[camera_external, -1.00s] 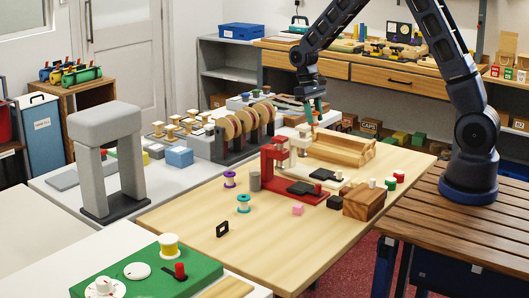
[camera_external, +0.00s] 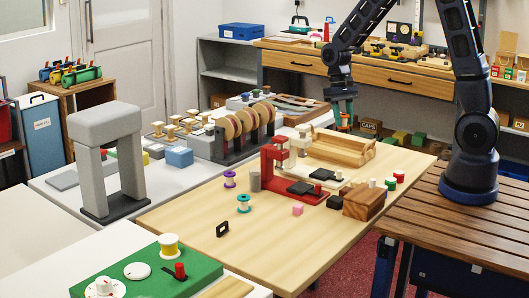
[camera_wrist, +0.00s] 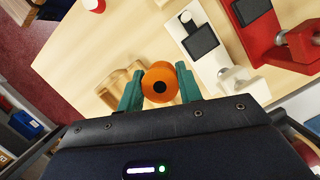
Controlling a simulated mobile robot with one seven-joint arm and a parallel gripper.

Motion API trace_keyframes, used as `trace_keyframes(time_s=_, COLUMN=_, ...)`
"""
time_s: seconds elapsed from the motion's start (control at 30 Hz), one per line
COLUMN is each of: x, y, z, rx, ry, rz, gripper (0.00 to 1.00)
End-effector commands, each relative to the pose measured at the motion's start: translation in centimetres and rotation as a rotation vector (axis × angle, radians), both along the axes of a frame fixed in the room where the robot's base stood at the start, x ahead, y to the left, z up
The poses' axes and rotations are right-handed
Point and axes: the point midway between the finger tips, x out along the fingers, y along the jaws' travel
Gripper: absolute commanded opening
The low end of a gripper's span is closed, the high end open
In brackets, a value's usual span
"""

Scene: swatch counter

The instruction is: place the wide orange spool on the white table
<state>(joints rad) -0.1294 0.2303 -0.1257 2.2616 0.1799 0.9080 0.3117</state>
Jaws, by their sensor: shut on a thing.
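My gripper (camera_wrist: 158,88) is shut on the orange spool (camera_wrist: 160,82), seen end-on with a dark centre hole between the two teal fingers. In the external view my gripper (camera_external: 344,117) hangs in the air near the back right of the wooden table, behind the wooden tray. Only a little orange shows there between the fingers. A white-topped table (camera_external: 58,198) runs along the left and back, beyond the wooden table. Another white top (camera_external: 40,258) lies at the front left. I cannot tell which one is meant.
The wooden table (camera_external: 190,235) holds a wooden tray (camera_external: 340,148), a red press (camera_external: 272,165), a wooden block (camera_external: 370,203) and purple and teal spools. A grey arch (camera_external: 104,125) and a rack of discs (camera_external: 238,135) stand on the back white table. The wooden table's front is mostly clear.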

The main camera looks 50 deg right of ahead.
Motion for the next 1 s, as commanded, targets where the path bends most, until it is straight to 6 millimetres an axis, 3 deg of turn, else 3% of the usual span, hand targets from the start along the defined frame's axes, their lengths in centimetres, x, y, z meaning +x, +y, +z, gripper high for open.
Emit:
trace_keyframes(time_s=0.2, x=-0.1, y=0.0, z=-4.7, rx=-0.001, ry=0.004, rz=0.0, gripper=0.14)
trace_keyframes(time_s=0.5, x=0.0, y=-0.1, z=-10.1, rx=-0.001, ry=0.003, rz=0.001, gripper=0.14)
trace_keyframes(time_s=1.0, x=0.0, y=0.0, z=-14.0, rx=0.0, ry=0.002, rz=0.0, gripper=0.14)
